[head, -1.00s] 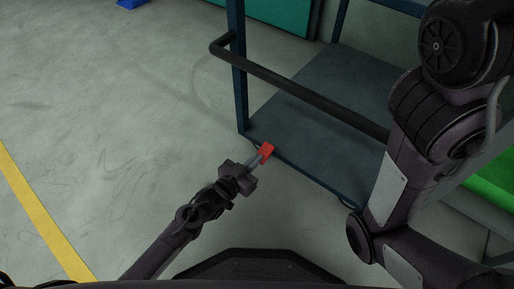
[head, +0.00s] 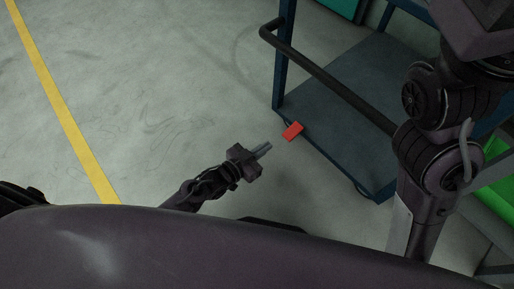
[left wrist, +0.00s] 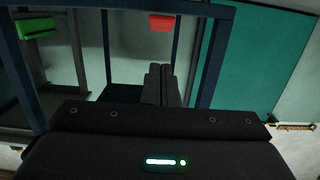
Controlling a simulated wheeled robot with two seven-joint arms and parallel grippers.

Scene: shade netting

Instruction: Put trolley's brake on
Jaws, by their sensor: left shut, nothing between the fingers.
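The trolley has a dark blue-grey deck (head: 345,95), blue posts and a black handle bar (head: 335,83). A red brake pedal (head: 292,131) sticks out low at the deck's near left corner. The pedal also shows at the top of the left wrist view (left wrist: 161,23), beyond my fingers. My left gripper (head: 266,149) is shut and empty, apart from the pedal, with its fingers pointing towards it. Its closed fingers show in the left wrist view (left wrist: 161,84). My right arm is at the right in the head view; its gripper is not visible.
Bare grey floor (head: 170,90) lies left of the trolley, with a yellow line (head: 62,110) on it. A green object (head: 495,185) is at the right, beyond my right arm. A teal panel (head: 338,8) stands behind the trolley.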

